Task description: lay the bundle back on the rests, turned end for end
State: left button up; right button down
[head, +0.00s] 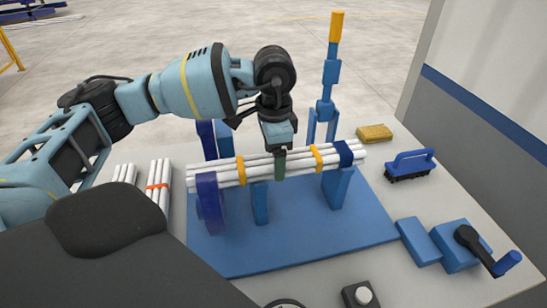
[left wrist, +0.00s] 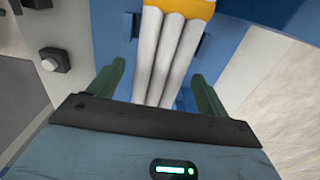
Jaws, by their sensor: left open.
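The bundle (head: 258,166) of white pipes lies across blue rests (head: 337,187) in the head view, held together by two yellow-orange straps. A dark blue band (head: 344,152) is around its right end. My left gripper (head: 280,168) points down at the middle of the bundle, between the two straps. In the left wrist view the bundle (left wrist: 165,55) runs between the two green fingers (left wrist: 157,88). The fingers are open, one on each side, with gaps to the pipes. My right gripper is not in view.
The rests stand on a blue base plate (head: 300,235). More white pipes (head: 158,185) lie at left. A blue brush (head: 408,165), a yellow block (head: 375,133) and a blue crank device (head: 458,245) are at right. A tall blue post (head: 330,75) rises behind the bundle.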

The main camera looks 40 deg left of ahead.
pick_arm(q)
notch_tip(320, 180, up, 11)
dwell(0.4)
dwell(0.4)
dwell(0.7)
